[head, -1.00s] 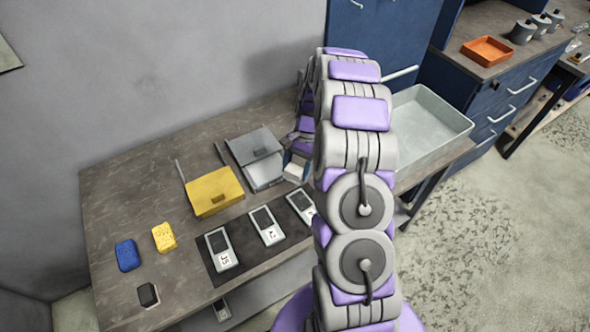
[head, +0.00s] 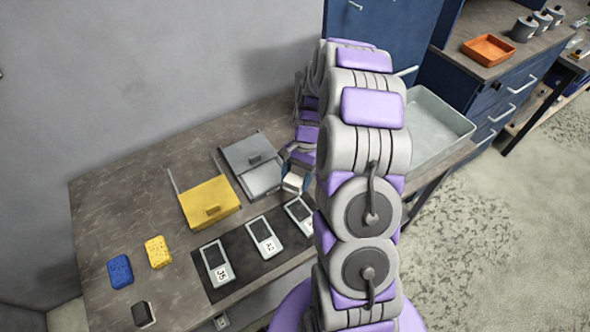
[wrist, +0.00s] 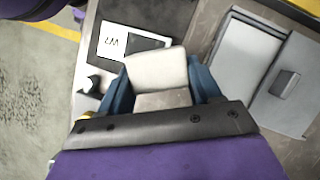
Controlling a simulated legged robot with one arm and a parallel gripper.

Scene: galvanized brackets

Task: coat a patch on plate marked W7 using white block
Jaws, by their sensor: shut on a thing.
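My gripper (wrist: 160,84) is shut on the white block (wrist: 157,68), a blue finger on each side of it. In the head view the block (head: 293,183) shows just above the far end of the rightmost plate (head: 299,214). In the wrist view, the plate marked W7 (wrist: 130,60) has a white label and a dark patch, and the block overlaps its edge in the picture. I cannot tell whether they touch. Two similar plates, one marked A2 (head: 264,237) and one seemingly J5 (head: 216,263), lie to its left on a dark mat (head: 240,247).
A grey open-lidded box (head: 250,152) and a yellow one (head: 210,203) stand behind the plates. A blue sponge (head: 120,271), a yellow sponge (head: 158,252) and a small dark item (head: 143,314) lie left. A large grey tray (head: 440,125) is right of my arm.

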